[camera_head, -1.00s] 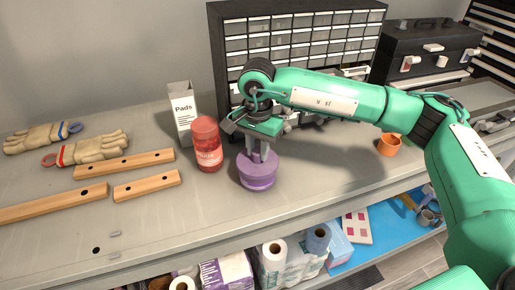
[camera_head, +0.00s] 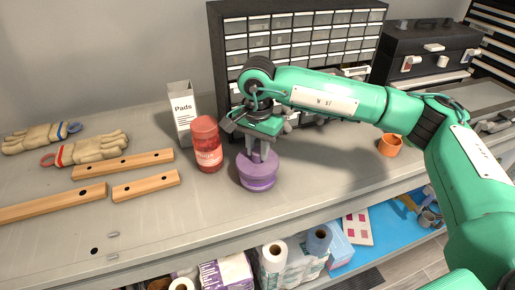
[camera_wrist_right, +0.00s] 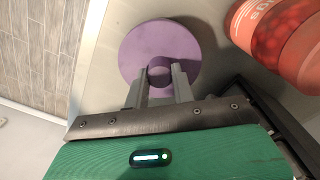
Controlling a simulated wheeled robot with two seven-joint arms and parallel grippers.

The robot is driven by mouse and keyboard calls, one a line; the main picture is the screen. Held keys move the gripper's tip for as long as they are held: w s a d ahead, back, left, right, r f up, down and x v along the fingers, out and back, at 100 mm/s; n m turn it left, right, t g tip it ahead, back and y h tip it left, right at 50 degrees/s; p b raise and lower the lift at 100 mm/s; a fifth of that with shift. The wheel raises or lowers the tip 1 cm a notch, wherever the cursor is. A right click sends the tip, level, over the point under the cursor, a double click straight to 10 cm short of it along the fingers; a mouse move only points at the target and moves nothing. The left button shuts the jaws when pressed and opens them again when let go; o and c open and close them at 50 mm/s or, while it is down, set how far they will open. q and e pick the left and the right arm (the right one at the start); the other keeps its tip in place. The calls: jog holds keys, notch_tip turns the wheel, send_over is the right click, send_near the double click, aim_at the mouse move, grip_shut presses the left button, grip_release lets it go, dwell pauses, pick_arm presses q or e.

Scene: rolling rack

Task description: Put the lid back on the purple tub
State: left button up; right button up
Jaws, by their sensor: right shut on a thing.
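The purple tub (camera_head: 257,181) stands upright on the grey worktop, right of a red jar. Its purple lid (camera_wrist_right: 143,52) is a round disc with a knob in the middle, seen from above in the wrist view. In the head view the lid lies at the top of the tub, and I cannot tell whether it is fully seated. My right gripper (camera_head: 261,152) points down over the tub and is shut on the lid's knob; the two fingers also show in the wrist view (camera_wrist_right: 160,84). My left gripper is not in view.
The red jar (camera_head: 207,146) stands close to the tub's left, with a white Pads box (camera_head: 183,112) behind it. A drawer cabinet (camera_head: 232,62) stands behind. An orange cup (camera_head: 389,146) is to the right. Wooden bars (camera_head: 146,186) and gloves (camera_head: 95,148) lie left. The worktop's front edge is near.

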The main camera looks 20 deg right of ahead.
jog(key=o, duration=1.5)
jog(key=shift+r, duration=0.15)
jog(key=shift+r+p, duration=0.95)
jog(key=shift+r, duration=2.45)
grip_shut()
jog(key=shift+f, duration=0.2)
